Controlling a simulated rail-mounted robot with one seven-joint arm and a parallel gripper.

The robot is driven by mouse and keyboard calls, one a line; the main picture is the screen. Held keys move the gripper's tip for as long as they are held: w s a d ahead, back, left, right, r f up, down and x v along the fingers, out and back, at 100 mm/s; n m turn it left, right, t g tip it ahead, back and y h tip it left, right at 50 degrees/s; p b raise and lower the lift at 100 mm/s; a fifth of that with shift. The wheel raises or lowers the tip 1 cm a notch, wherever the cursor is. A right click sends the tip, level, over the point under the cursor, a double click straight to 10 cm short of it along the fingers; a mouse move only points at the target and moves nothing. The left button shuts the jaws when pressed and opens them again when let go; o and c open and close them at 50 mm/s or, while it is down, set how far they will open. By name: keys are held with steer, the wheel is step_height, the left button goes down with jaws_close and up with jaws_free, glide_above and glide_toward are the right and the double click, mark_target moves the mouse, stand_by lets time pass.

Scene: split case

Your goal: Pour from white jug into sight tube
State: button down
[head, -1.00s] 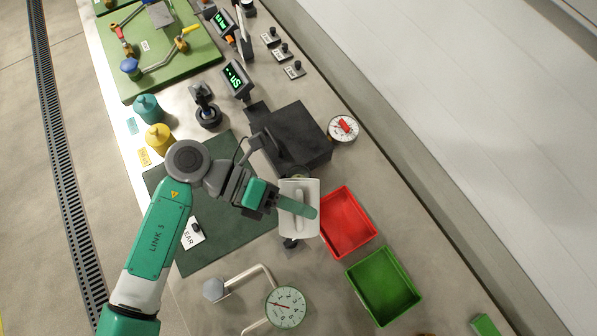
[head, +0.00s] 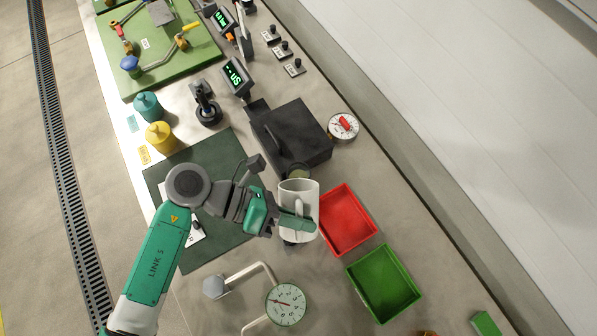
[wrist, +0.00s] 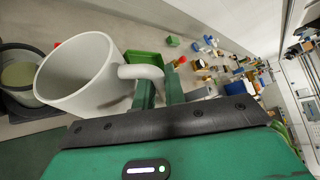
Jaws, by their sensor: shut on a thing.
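My gripper (head: 297,222) is shut on the handle of the white jug (head: 311,203). In the wrist view the jug (wrist: 75,75) shows its wide mouth and pale inside, and no liquid can be made out there. The jug is tilted and held above the bench. A round, dark-rimmed vessel (head: 299,172) with a pale greenish surface, seemingly the sight tube, stands just beyond the jug's mouth; in the wrist view this vessel (wrist: 20,76) is left of the jug.
A black box (head: 292,138) stands behind the vessel. A red tray (head: 372,229) and a green tray (head: 412,290) lie right of the jug. A round gauge (head: 286,305) with bent pipe is in front. A dark green mat (head: 215,160) lies left.

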steer(key=shift+w, duration=0.3)
steer(key=s+f+m+t, duration=0.5)
steer(key=s+f, duration=0.3)
steer(key=f, duration=0.2)
steer(key=shift+a+f+m, duration=0.15)
steer(key=shift+a+m, duration=0.05)
steer(key=shift+m, duration=0.5)
